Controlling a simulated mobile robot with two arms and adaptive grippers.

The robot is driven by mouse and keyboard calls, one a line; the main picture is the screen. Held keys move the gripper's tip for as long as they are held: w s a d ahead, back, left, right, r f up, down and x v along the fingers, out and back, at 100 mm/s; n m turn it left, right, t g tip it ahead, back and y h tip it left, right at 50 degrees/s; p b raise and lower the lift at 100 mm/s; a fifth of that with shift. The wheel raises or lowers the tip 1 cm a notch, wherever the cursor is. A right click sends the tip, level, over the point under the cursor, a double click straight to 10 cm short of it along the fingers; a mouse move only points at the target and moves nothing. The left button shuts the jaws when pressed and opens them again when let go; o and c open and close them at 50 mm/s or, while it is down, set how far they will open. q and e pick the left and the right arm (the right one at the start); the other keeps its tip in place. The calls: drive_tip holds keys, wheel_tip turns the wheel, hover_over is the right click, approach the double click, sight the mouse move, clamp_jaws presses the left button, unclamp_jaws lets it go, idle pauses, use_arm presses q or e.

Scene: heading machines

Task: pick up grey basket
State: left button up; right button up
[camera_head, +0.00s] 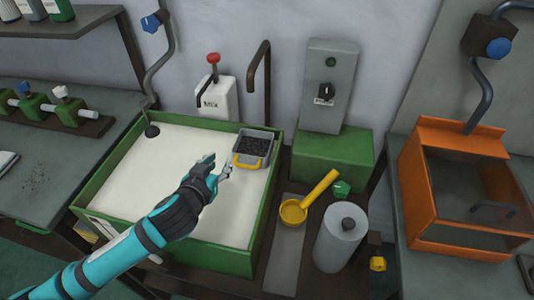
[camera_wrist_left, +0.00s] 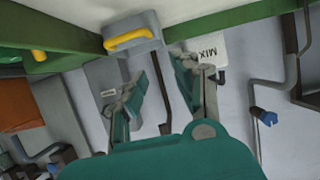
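The grey basket (camera_head: 268,134) sits at the back right corner of the white-surfaced green tray (camera_head: 178,252). It holds dark granules and has a yellow handle (camera_head: 250,162) on its front side. My left gripper (camera_head: 222,170) is above the tray, just left of and in front of the basket, apart from the handle. In the left wrist view the basket (camera_wrist_left: 146,22) appears upside down beyond my left gripper (camera_wrist_left: 155,75), whose two fingers are spread with nothing between them. My right gripper is in neither view.
A yellow scoop (camera_head: 294,211) and a grey cylinder (camera_head: 338,248) stand right of the tray. A green-based machine (camera_head: 331,160) is behind them. A white dispenser (camera_head: 218,98) and a dark bent pipe (camera_head: 266,75) rise behind the basket. An orange box (camera_head: 416,190) stands at right.

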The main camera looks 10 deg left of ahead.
use_arm(q)
drive_tip(key=p, duration=0.1)
approach(236, 142)
drive_tip(key=x, duration=0.5)
drive_tip(key=shift+w+d+r+p, duration=0.1)
drive_tip(key=shift+d+r+p, duration=0.2)
drive_tip(key=shift+p, duration=0.05)
drive_tip(key=shift+w+f, duration=0.15)
drive_tip(key=shift+w, duration=0.05)
drive_tip(key=shift+w+a+f+p, duration=0.2)
drive_tip(key=shift+w+p, duration=0.1)
drive_tip(key=shift+w, duration=0.25)
drive_tip(key=x, duration=0.3)
drive_tip(key=shift+w+a+f+p, duration=0.1)
drive_tip(key=shift+f+p, duration=0.1)
drive_tip(key=shift+p, duration=0.1)
drive_tip(key=shift+w+f, duration=0.25)
drive_tip(key=shift+w, duration=0.1)
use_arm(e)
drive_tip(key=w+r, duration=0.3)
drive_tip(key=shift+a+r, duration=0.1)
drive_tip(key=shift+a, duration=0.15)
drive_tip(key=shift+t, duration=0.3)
use_arm(q)
clamp_jaws()
